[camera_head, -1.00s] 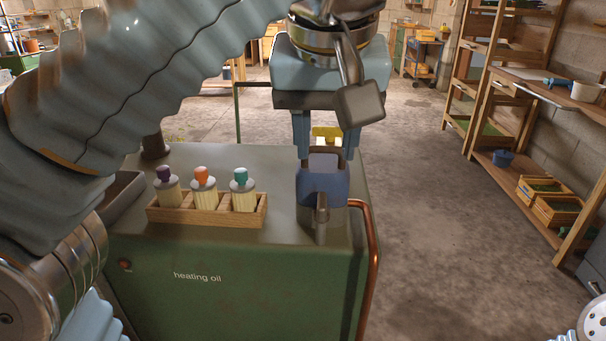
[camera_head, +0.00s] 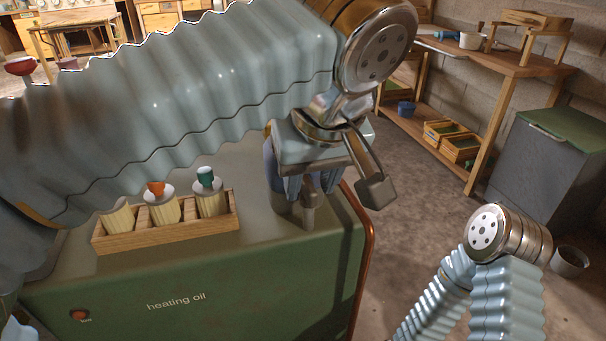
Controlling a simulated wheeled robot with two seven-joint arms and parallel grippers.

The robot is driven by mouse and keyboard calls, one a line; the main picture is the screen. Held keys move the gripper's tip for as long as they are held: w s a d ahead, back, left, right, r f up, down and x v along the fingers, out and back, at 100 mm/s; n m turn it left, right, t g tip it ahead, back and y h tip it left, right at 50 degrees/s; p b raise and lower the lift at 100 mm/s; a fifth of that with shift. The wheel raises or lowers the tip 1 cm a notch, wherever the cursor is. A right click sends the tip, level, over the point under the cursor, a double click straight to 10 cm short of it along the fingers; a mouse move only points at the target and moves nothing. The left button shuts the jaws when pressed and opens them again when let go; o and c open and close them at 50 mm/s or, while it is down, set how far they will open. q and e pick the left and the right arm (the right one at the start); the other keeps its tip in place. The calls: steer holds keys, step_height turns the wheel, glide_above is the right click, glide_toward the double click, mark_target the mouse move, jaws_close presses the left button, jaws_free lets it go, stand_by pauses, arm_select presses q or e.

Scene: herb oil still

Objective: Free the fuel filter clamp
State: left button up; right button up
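The blue filter housing (camera_head: 271,168) stands at the right end of the green heating oil cabinet's top (camera_head: 247,224). A grey spout-like part (camera_head: 308,208) stands at its front. My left gripper (camera_head: 306,187) points down over the housing, its fingers low beside it and partly behind the grey part. The gripper body covers most of the housing's top. The yellow part seen earlier between the fingers, perhaps the clamp, is hidden. I cannot tell whether the fingers grip anything. My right arm shows at the lower right, but its gripper is not in view.
A wooden rack (camera_head: 120,243) with three filter cartridges, an orange cap (camera_head: 156,189) and a teal cap (camera_head: 205,177) showing, stands left of the housing. A copper pipe (camera_head: 368,262) runs down the cabinet's right edge. Open floor lies to the right.

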arm_select(q)
jaws_close()
steer(key=shift+m, duration=0.3)
steer(key=m+h, duration=0.1)
steer(key=m, duration=0.2)
steer(key=shift+a+m+h, duration=0.15)
steer(key=shift+m+h, duration=0.15)
steer(key=m+h, duration=0.1)
steer(key=m, duration=0.3)
steer(key=shift+a+m+h, duration=0.1)
steer(key=shift+m+h, duration=0.2)
steer(key=shift+h, duration=0.1)
steer(key=m+g+h, duration=0.1)
steer(key=m, duration=0.3)
steer(key=shift+w+a+m, duration=0.1)
steer(key=shift+m, duration=0.2)
steer(key=m+g, duration=0.1)
steer(key=m, duration=0.1)
steer(key=m+h, duration=0.1)
steer(key=m, duration=0.1)
steer(key=shift+w+m+g, duration=0.1)
steer(key=shift+m+g, duration=0.3)
